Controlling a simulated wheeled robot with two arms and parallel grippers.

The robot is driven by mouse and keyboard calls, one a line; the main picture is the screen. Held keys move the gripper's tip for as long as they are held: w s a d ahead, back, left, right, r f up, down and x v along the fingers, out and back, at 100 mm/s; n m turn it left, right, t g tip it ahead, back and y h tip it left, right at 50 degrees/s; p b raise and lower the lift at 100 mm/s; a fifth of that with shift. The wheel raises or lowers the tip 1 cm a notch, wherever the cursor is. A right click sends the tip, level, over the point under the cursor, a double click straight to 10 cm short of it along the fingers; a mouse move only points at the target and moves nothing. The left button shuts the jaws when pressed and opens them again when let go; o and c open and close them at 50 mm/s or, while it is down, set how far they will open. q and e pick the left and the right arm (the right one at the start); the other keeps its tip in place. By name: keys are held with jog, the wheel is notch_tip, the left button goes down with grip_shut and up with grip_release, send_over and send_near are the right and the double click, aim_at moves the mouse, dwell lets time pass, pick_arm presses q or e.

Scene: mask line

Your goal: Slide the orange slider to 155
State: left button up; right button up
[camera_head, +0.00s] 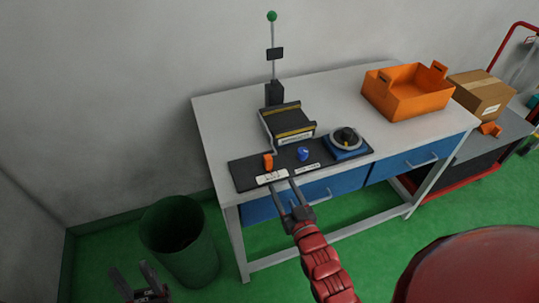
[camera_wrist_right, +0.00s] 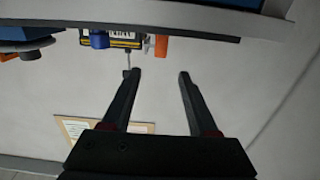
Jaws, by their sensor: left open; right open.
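The orange slider (camera_head: 268,161) stands upright near the left end of a dark panel (camera_head: 240,178) along the table's front edge. It also shows in the right wrist view (camera_wrist_right: 161,46), beyond the fingertips. A white label lies in front of it; its numbers are too small to read. My right gripper (camera_head: 282,184) is open and empty at the panel's front edge, just short of the slider and apart from it. Its two fingers show in the right wrist view (camera_wrist_right: 159,75). My left gripper (camera_head: 131,269) is open and empty, low at the bottom left, far from the table.
A blue knob (camera_head: 303,153) sits right of the slider, then a blue-based dial (camera_head: 347,141). Behind stand a small conveyor (camera_head: 288,122) and a green-topped pole (camera_head: 272,17). An orange crate (camera_head: 407,101) is at the right. A green bin (camera_head: 180,238) stands left of the table.

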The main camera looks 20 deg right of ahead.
aim_at(269, 162)
jog(key=w, duration=0.4)
jog(key=w+p, duration=0.1)
jog(key=w, duration=0.8)
jog(key=shift+a+p, duration=0.3)
jog(key=shift+p, duration=0.1)
jog(key=shift+s, duration=0.1)
grip_shut()
dwell(0.5)
